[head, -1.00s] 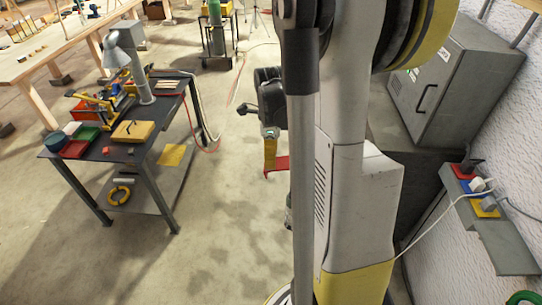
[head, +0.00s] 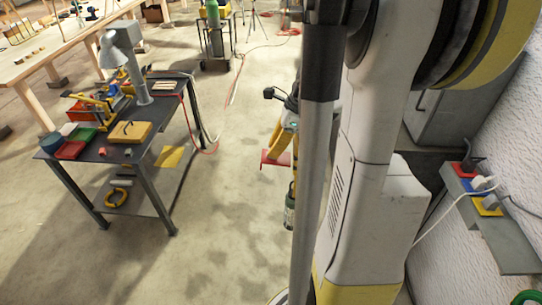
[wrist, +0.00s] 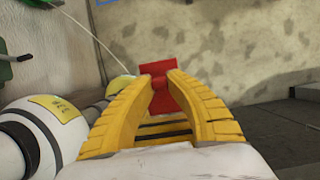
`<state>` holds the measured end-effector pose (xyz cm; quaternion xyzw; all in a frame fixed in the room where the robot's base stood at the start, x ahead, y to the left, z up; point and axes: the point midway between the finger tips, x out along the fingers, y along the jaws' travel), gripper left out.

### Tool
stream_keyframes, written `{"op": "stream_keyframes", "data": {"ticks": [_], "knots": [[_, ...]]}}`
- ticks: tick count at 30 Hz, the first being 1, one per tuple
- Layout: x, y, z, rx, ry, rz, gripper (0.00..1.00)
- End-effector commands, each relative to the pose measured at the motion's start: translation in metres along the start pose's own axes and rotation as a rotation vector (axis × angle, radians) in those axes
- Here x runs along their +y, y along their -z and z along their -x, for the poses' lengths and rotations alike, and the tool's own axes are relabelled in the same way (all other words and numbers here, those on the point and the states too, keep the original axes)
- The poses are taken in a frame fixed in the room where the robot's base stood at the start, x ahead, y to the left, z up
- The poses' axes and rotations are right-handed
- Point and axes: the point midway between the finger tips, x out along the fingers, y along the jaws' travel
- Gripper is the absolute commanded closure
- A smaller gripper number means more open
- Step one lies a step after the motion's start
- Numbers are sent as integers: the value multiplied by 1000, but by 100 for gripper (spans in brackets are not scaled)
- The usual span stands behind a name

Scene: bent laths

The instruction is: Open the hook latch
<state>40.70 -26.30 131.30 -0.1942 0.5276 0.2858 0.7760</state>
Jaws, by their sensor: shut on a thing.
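My gripper (head: 279,150) hangs in front of my column, over open floor in the head view. Its yellow ribbed fingers are shut on a red piece (wrist: 162,100). The red piece also shows as a flat red plate (head: 274,162) in the head view. No hook latch can be made out for certain. A yellow case (head: 130,132) with a thin dark curved part on top lies on the dark table, well left of my gripper. A grey cabinet (head: 440,110) at the right is mostly hidden by my arm.
A wall ledge (head: 500,232) with plugs and cables is at right. Cables lie on the floor at the back. The floor between bench and column is clear.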

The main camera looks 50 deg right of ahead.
Motion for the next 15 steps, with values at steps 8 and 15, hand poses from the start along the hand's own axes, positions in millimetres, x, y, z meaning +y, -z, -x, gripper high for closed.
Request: {"op": "stream_keyframes", "data": {"ticks": [8, 15], "knots": [[1, 1, 3, -52, 0, 2, 100], [0, 1, 3, -51, 0, 2, 59]]}}
